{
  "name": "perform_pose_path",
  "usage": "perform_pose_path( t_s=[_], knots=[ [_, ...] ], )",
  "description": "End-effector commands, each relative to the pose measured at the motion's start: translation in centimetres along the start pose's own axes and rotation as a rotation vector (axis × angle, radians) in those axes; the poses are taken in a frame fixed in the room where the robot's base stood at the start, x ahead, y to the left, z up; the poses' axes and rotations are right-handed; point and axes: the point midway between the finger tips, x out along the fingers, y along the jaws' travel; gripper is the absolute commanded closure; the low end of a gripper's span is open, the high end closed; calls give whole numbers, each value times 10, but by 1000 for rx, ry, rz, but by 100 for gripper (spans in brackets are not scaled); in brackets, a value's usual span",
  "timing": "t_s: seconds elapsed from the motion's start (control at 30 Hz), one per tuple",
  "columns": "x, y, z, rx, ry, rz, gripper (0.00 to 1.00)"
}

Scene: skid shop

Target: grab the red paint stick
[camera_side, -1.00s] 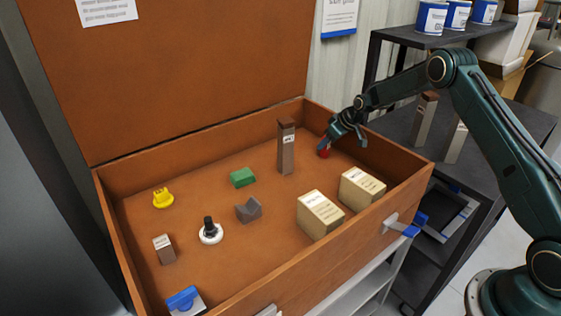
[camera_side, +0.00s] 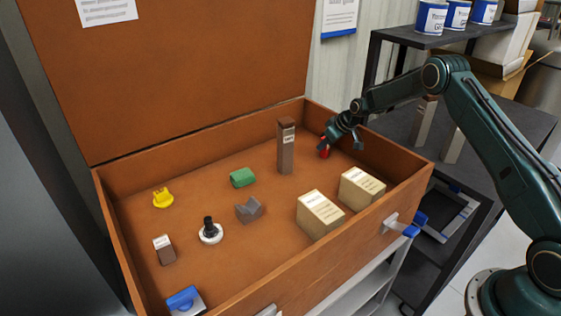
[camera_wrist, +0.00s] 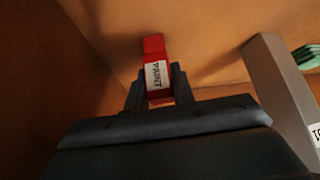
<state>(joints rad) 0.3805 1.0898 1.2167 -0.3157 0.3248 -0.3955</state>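The red paint stick (camera_side: 324,153) is in the back right corner of the brown open case, partly hidden by my gripper (camera_side: 338,140) in the side view. In the wrist view the red paint stick (camera_wrist: 154,48) lies between the two dark fingers of my gripper (camera_wrist: 160,84), with a white PAINT label facing the camera. Both fingers appear to press its sides, so my gripper looks shut on it. I cannot tell whether the stick touches the case floor.
A tall brown block (camera_side: 286,150) stands just left of my gripper. Two tan boxes (camera_side: 320,215) (camera_side: 361,188) sit toward the front right. The case wall (camera_side: 398,153) is close on the right. A green piece (camera_side: 242,177) and other small items lie farther left.

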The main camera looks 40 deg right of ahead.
Motion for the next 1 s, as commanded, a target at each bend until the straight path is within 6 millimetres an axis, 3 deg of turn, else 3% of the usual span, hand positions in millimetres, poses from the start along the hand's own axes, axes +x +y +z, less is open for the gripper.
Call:
perform_pose_path(
  t_s=[0.57,0.77,1.0],
  knots=[
    [-11,0,-8,-1,3,1,98],
    [-33,1,-22,-1,4,2,98],
    [-73,1,-48,-2,4,2,98]
  ],
)
